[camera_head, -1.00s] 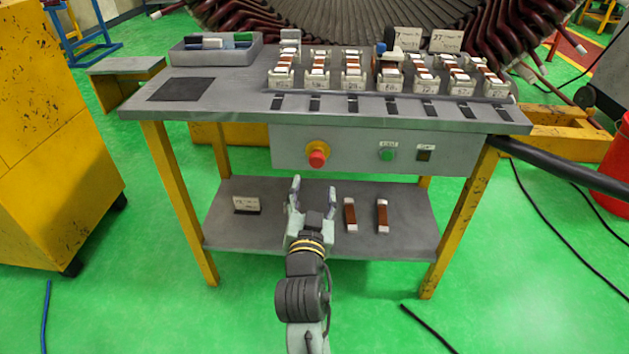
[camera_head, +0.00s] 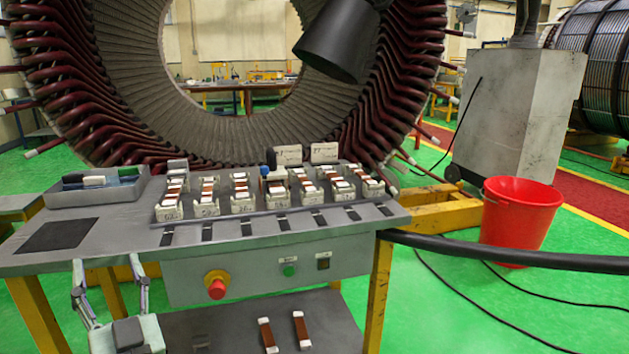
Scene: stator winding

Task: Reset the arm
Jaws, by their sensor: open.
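My gripper (camera_head: 108,290) is at the lower left of the head view, in front of the workbench (camera_head: 110,232). Its two fingers are spread apart with nothing between them. The fingertips are near the height of the bench's front edge in the picture; I cannot tell how far they are from it. Only the end of my arm shows; the rest is cut off by the bottom edge.
Several coil pieces stand in numbered holders on the bench. A grey tray (camera_head: 95,192) is at the left. Two brown-and-white pieces (camera_head: 268,333) lie on the lower shelf. A red bucket (camera_head: 519,222) and black cable (camera_head: 500,255) are right. The large stator (camera_head: 90,85) stands behind.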

